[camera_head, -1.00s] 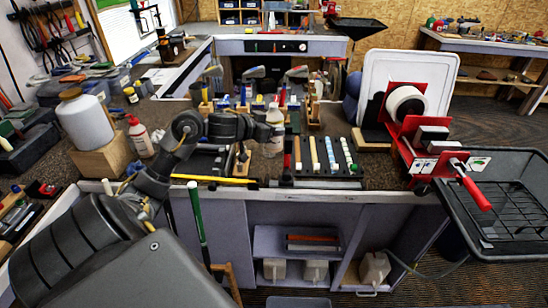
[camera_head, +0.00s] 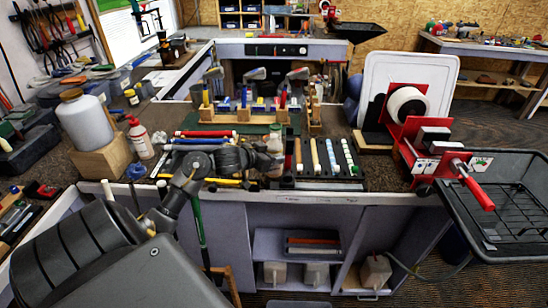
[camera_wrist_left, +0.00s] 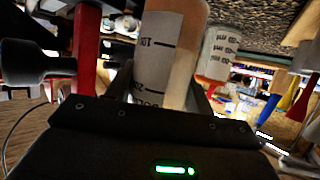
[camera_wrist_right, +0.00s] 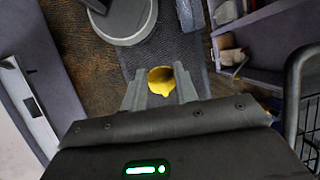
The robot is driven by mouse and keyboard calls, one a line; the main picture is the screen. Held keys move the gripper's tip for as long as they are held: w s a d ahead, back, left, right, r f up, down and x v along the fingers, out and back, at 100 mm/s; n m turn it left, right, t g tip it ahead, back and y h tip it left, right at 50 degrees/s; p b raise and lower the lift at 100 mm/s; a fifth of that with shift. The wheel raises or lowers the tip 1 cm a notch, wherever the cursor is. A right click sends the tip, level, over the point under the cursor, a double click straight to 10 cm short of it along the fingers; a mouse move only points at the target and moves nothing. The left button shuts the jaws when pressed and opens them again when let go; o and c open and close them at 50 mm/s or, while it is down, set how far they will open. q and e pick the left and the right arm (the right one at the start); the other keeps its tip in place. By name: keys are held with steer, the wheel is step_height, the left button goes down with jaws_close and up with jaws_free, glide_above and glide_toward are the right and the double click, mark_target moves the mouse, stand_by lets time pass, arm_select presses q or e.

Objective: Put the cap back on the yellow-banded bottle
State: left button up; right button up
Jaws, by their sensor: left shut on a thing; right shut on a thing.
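My left gripper (camera_head: 272,160) is over the near middle of the bench, shut on a pale bottle (camera_head: 275,140). In the left wrist view the bottle (camera_wrist_left: 168,55) shows printed volume marks and stands between the fingers; its top is out of frame, and I cannot make out a yellow band. A second marked bottle (camera_wrist_left: 216,55) is behind it. My right gripper (camera_wrist_right: 160,86) shows only in its own wrist view. It is shut on a small yellow cap (camera_wrist_right: 160,80), held above the floor and away from the bottle.
A black rack of grips (camera_head: 320,160) is just right of the left gripper. A wooden club stand (camera_head: 235,116) is behind it. A red-topped squeeze bottle (camera_head: 139,138) and a large white jug (camera_head: 84,120) stand at left. A red tape holder (camera_head: 412,145) is at right.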

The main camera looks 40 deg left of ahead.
arm_select(q)
steer(key=shift+f, duration=0.35)
steer(key=shift+f, duration=0.2)
steer(key=o, duration=1.4)
steer(key=shift+c, duration=0.2)
steer(key=shift+r, duration=0.25)
steer(key=v, duration=1.2)
